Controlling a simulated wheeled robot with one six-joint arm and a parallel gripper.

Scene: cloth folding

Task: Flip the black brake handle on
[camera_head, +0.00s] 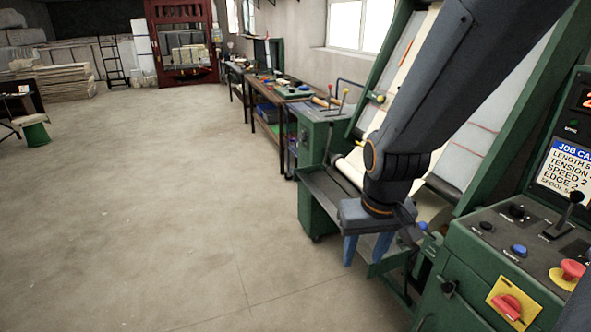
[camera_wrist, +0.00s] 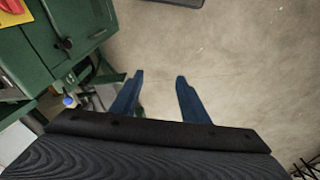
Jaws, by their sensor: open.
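A black handle (camera_head: 448,288) sits on the front face of the green control cabinet (camera_head: 470,262) at the lower right. It also shows in the wrist view (camera_wrist: 64,44) at the upper left. A black ball-topped lever (camera_head: 574,198) stands on the cabinet's top panel. No label I can read tells which one is the brake. My gripper (camera_head: 366,256), with blue fingers, points down to the left of the cabinet, apart from both. In the wrist view its fingers (camera_wrist: 160,78) are spread and empty, with only bare floor between them.
A red knob on a yellow plate (camera_head: 510,304), a red mushroom button (camera_head: 572,269) and a blue button (camera_head: 519,250) are on the cabinet. A blue knob (camera_wrist: 68,100) is left of my fingers. The cloth machine's green frame stands behind my arm. Floor at left is clear.

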